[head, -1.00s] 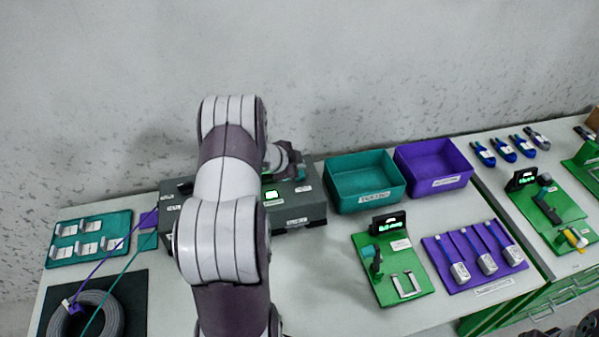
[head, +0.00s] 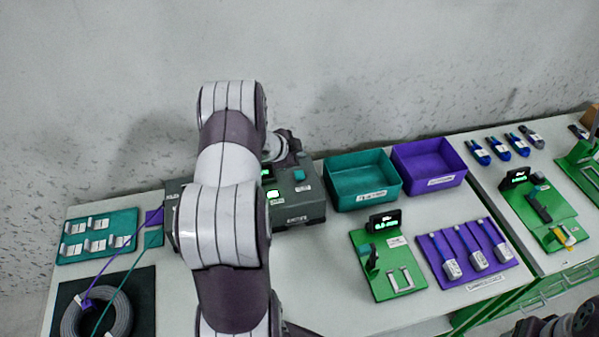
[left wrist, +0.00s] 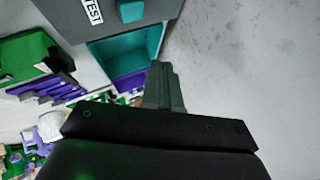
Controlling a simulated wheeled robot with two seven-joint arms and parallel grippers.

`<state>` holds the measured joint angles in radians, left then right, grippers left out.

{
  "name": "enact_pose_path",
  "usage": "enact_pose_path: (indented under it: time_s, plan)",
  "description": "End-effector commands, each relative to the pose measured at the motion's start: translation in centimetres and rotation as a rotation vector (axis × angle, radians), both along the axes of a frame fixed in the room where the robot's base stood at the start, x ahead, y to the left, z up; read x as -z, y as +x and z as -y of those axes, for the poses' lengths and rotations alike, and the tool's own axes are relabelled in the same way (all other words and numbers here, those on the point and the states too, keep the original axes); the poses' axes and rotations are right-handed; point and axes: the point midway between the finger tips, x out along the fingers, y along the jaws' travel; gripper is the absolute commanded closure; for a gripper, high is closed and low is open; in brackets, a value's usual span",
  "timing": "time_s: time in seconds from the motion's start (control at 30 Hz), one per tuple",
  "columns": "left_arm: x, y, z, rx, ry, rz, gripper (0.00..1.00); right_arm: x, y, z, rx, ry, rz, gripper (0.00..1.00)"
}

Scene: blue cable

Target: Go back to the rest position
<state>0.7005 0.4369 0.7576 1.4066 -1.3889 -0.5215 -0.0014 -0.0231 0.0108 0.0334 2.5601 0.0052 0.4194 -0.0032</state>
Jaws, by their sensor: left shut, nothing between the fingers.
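My left arm rises from the bottom of the head view and hides part of a dark grey test box (head: 300,213). My left gripper (head: 290,147) is partly hidden behind the arm, near the top of the box. In the left wrist view, the left gripper's fingers (left wrist: 165,88) are together with nothing between them. The box's "TEST" label and teal button (left wrist: 131,10) show at the top there. A dark part of my right arm (head: 572,323) shows at the lower right corner of the head view; its fingers cannot be made out.
A teal bin (head: 362,196) and a purple bin (head: 428,181) stand right of the box. A green fixture board (head: 408,290) and a purple board (head: 490,278) lie in front. A cable coil (head: 70,322) on a dark mat and a teal clip board (head: 65,253) are left.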

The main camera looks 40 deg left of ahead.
Motion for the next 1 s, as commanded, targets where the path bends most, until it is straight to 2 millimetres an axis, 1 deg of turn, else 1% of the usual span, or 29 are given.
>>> enact_pose_path:
  time_s: [0.47,0.53,0.57,0.6,0.63,0.67,0.7,0.73,0.77,0.8,0.87,0.9,0.97,1.0]
  plan:
    - [0.0,0.0,-0.1,-0.001,0.001,-0.001,1.00,0.0,0.0,0.0,0.000,0.000,0.000,0.36]
    - [0.3,-0.3,-0.7,-0.036,0.015,-0.023,1.00,0.0,0.0,0.0,0.000,0.000,0.000,0.36]
    - [0.9,-0.9,-1.2,-0.084,0.011,-0.046,1.00,0.0,0.0,0.0,0.000,0.000,0.000,0.36]
    - [1.9,-2.3,-1.7,-0.175,-0.007,-0.097,1.00,0.0,0.0,0.0,0.000,0.000,0.000,0.36]
    - [2.4,-3.8,-2.2,-0.273,-0.025,-0.144,1.00,0.0,0.0,0.0,0.000,0.000,0.000,0.36]
    - [2.4,-5.3,-2.3,-0.377,-0.046,-0.194,1.00,0.0,0.0,0.0,0.000,0.000,0.000,0.36]
    - [2.0,-7.3,-1.2,-0.510,-0.077,-0.269,1.00,-0.1,0.0,0.0,0.000,0.000,0.000,0.36]
    - [1.2,-8.8,0.4,-0.602,-0.105,-0.328,1.00,-0.1,0.0,0.0,0.000,0.000,0.000,0.36]
    - [0.4,-10.5,2.4,-0.686,-0.136,-0.391,1.00,0.0,0.0,0.0,0.000,0.000,0.000,0.36]
    - [-0.6,-12.5,5.3,-0.768,-0.174,-0.462,1.00,0.0,0.0,0.0,0.000,0.000,0.000,0.36]
    - [-2.1,-15.2,9.6,-0.850,-0.226,-0.554,1.00,0.0,0.0,0.0,0.000,0.000,0.000,0.36]
    - [-3.0,-16.9,12.4,-0.886,-0.257,-0.606,1.00,0.0,0.0,0.0,0.000,0.000,0.000,0.36]
    - [-4.4,-19.2,16.2,-0.913,-0.298,-0.666,1.00,0.0,0.0,0.0,0.000,0.000,0.000,0.36]
    - [-5.2,-20.5,18.4,-0.918,-0.320,-0.696,1.00,0.0,0.0,0.0,0.000,0.000,0.000,0.36]
